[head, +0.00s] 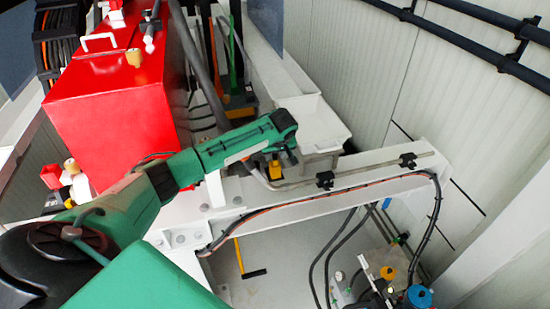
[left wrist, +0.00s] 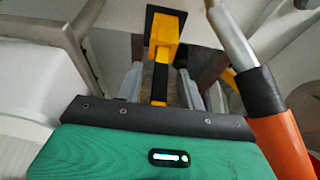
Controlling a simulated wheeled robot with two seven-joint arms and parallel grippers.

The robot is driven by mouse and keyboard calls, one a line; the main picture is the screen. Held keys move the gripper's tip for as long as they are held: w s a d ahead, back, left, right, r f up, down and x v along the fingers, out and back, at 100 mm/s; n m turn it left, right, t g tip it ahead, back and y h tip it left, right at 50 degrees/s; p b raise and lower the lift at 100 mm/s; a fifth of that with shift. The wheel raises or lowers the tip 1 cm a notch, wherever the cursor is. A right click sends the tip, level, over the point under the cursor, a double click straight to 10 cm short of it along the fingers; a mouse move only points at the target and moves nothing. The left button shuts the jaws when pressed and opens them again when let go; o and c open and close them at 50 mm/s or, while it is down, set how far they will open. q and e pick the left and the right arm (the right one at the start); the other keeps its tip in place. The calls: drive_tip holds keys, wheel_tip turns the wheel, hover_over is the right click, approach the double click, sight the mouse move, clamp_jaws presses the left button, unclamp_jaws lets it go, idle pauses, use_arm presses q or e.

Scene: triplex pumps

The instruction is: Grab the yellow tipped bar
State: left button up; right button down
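My left gripper (left wrist: 160,90) reaches past the red box in the head view, where its fingers are hidden behind its green wrist. In the left wrist view its two grey fingers stand apart. A yellow bar with black parts (left wrist: 162,52) shows between and beyond them, with gaps visible at its sides. A yellow piece also shows just below the wrist in the head view (head: 274,168); its full shape is hidden. Whether the fingers touch the bar cannot be told. My right gripper is not in view.
A metal pole with a black and orange end (left wrist: 271,110) is close at right in the wrist view. A red box (head: 118,105) stands left of my arm. A white beam (head: 330,195) carrying cables crosses below the gripper. A white trough (head: 312,118) lies beyond.

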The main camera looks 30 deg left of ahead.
use_arm(q)
drive_tip(key=shift+f, duration=0.15)
clamp_jaws()
